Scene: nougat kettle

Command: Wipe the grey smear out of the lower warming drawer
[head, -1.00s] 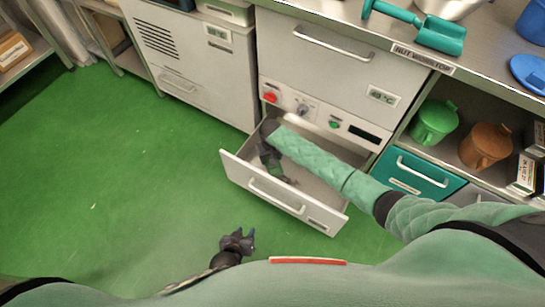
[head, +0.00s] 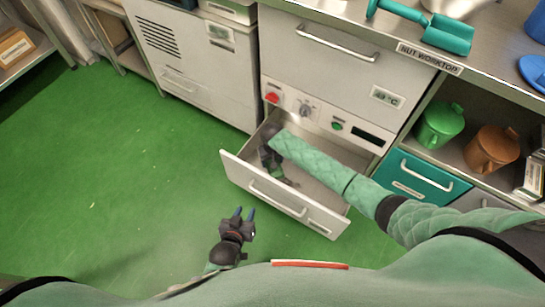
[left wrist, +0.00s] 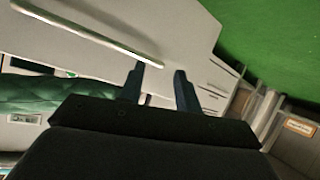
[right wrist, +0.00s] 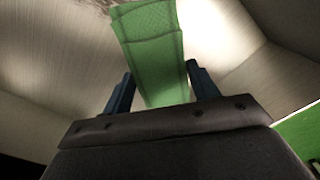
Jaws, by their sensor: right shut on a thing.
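The lower warming drawer (head: 290,203) is pulled open below the control panel. My right arm reaches into it from the right. My right gripper (right wrist: 160,85) is shut on a green cloth (right wrist: 152,45), which hangs over the metal drawer floor between the fingers. Part of the grey smear (right wrist: 97,3) shows at the top edge of the right wrist view, beyond the cloth. The rest of it is out of that view or hidden. My left gripper (head: 243,213) is open and empty, in front of the drawer; its parted fingers show in the left wrist view (left wrist: 158,85).
The closed upper drawer (head: 325,60) and control panel (head: 330,120) are above the open drawer. A teal drawer (head: 425,178) is at its right, with green (head: 440,125) and brown (head: 492,148) lidded pots above. The green floor (head: 110,190) at left is clear.

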